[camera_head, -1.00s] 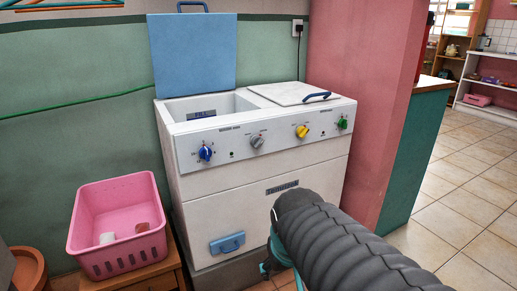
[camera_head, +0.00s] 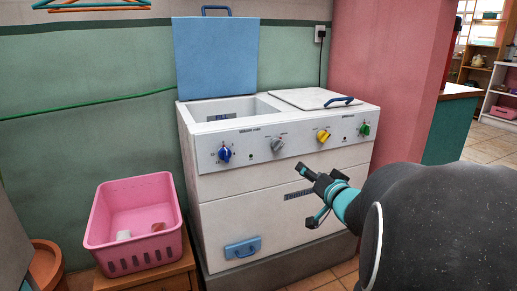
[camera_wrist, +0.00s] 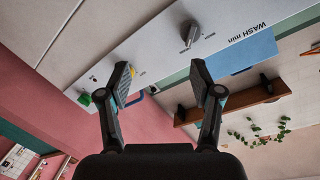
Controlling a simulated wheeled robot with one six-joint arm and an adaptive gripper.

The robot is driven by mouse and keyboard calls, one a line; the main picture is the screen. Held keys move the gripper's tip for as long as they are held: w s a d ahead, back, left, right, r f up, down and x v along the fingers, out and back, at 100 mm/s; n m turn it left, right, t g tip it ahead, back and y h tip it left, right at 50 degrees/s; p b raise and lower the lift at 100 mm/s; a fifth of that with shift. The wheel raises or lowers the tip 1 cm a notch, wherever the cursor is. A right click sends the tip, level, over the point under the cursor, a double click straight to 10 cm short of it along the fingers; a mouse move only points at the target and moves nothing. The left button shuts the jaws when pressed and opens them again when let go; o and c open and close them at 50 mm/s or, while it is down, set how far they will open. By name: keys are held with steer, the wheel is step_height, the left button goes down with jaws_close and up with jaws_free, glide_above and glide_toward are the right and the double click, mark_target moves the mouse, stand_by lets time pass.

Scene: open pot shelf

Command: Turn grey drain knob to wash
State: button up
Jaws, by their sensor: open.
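The grey drain knob (camera_head: 278,146) is on the front panel (camera_head: 250,158) of a white twin-tub washing machine, between a blue knob (camera_head: 225,154) and a yellow knob (camera_head: 323,135). My gripper (camera_head: 303,170) is open and empty, in front of the machine, below and to the right of the grey knob. It does not touch the knob. In the wrist view, the grey knob (camera_wrist: 190,34) shows beyond and above the open fingers (camera_wrist: 166,88), near "WASH min" lettering. A green knob (camera_wrist: 84,99) shows left of the left finger.
The blue tub lid (camera_head: 215,55) stands open behind the machine. The white spin lid (camera_head: 312,98) is closed. A pink basket (camera_head: 135,225) with small items sits on a wooden stool at left. A pink wall (camera_head: 388,70) stands close at right.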

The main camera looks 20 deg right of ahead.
mark_target(280, 147)
steer(key=shift+m+t+y, duration=0.5)
steer(key=shift+t+y, duration=0.1)
steer(key=shift+y, duration=0.3)
steer(key=w+a, duration=0.1)
steer(key=w, duration=0.3)
steer(key=w+a+r, duration=0.1)
steer(key=w, duration=0.4)
steer(key=w+r+b, duration=0.1)
steer(key=w, duration=0.4)
steer(key=shift+a+r, duration=0.15)
steer(key=shift+a, duration=0.25)
steer(key=shift+c, duration=0.2)
steer(key=c, duration=1.1)
